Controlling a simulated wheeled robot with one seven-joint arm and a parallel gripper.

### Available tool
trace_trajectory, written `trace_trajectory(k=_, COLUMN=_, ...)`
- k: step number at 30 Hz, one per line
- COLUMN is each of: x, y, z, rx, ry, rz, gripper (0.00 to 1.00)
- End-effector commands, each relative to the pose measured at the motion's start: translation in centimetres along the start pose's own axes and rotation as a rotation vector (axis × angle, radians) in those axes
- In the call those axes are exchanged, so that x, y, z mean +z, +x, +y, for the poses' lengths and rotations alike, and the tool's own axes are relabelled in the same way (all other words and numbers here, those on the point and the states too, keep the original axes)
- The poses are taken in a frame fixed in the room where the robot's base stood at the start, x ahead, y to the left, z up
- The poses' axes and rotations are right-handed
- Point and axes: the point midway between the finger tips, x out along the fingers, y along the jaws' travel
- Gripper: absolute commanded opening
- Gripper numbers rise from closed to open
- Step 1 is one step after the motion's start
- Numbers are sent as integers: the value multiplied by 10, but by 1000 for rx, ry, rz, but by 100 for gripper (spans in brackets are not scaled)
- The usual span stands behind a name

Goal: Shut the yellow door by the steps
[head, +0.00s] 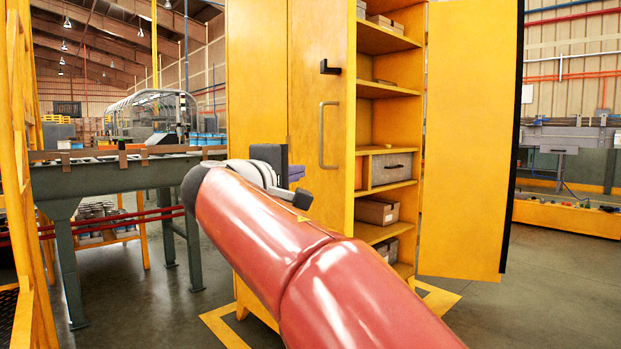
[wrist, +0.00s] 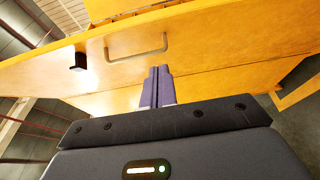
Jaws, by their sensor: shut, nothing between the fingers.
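A tall yellow cabinet has a left door (head: 305,115) on the side of the yellow steps (head: 22,150). My gripper (head: 298,173) is in front of this door, partly hidden by my red arm. In the wrist view, its purple fingers (wrist: 157,86) are together and empty, pointing at the yellow door face (wrist: 200,50) near the handle (wrist: 136,47). Contact cannot be told.
The cabinet's right door (head: 468,140) stands wide open. Boxes (head: 376,210) sit on the shelves. A green-legged roller conveyor (head: 62,190) is at the left. Yellow floor markings (head: 222,328) surround the cabinet's foot. Grey floor is open at the right.

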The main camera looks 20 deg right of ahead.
Motion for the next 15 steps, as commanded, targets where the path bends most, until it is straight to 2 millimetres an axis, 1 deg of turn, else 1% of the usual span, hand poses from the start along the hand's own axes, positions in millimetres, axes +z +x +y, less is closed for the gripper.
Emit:
trace_trajectory(k=5, x=2, y=28, z=0, rx=-2, ry=-1, rz=-5, gripper=0)
trace_trajectory(k=12, x=2, y=80, z=0, rx=-4, ry=0, rz=-4, gripper=0)
trace_trajectory(k=15, x=2, y=100, z=0, rx=-4, ry=0, rz=-5, gripper=0)
